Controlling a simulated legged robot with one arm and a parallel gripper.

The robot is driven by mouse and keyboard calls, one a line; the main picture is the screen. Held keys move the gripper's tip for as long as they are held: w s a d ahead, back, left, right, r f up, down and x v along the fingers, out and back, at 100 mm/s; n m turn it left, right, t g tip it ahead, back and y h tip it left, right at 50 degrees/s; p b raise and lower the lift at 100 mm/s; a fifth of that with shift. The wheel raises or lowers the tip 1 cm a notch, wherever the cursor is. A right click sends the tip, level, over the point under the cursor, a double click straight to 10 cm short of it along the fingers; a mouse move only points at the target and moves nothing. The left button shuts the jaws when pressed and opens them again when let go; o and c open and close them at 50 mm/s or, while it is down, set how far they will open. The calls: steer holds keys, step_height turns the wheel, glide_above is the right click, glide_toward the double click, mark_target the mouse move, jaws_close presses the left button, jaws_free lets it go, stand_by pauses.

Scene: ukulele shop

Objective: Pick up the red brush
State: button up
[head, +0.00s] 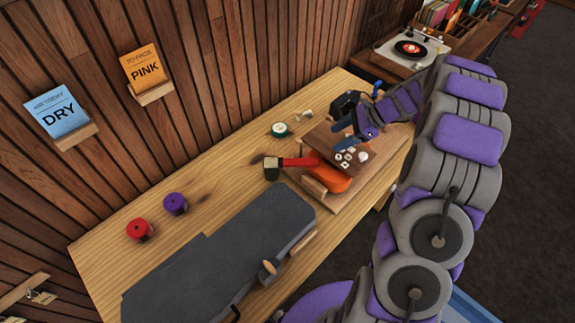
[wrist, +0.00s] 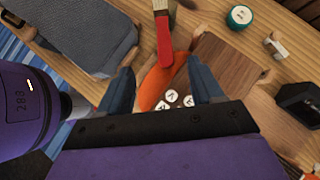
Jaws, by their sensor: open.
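The red brush (head: 301,162) lies on the wooden workbench, its handle pointing right toward an orange object and its dark head at the left. In the wrist view the red handle (wrist: 164,40) shows at the top centre, beyond my fingertips. My gripper (head: 352,130) is above the wooden box at the bench's right part, to the right of the brush. In the wrist view my gripper (wrist: 162,78) has its two blue fingers spread wide, with nothing held between them. The brush's head is cut off at the top edge of that view.
The orange object (head: 330,177) sits at a wooden box (head: 362,163) with several white round pieces.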

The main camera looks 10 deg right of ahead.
steer(key=shift+m, duration=0.3)
steer(key=f, duration=0.2)
steer(key=w+f+b, duration=0.1)
steer(key=f, duration=0.1)
steer(key=shift+w+a+f, duration=0.1)
steer(key=shift+a+f, duration=0.05)
steer(key=shift+f, duration=0.05)
steer(key=b, duration=0.2)
glide_above(304, 161)
steer(key=d, duration=0.3)
steer(key=f, duration=0.4)
steer(key=shift+s+f, duration=0.25)
steer(key=shift+f, duration=0.15)
steer(key=shift+a+f, duration=0.15)
steer(key=shift+f+b, duration=0.3)
steer(key=shift+f, duration=0.2)
steer(key=b+x, duration=0.1)
steer(key=x, duration=0.3)
steer(key=shift+f, duration=0.15)
steer(key=shift+a, duration=0.25)
steer(key=shift+d, duration=0.55)
steer(key=c, duration=0.6)
steer(key=shift+a, duration=0.4)
steer(key=c, duration=0.5)
steer(key=shift+c, duration=0.2)
steer(key=shift+d, duration=0.1)
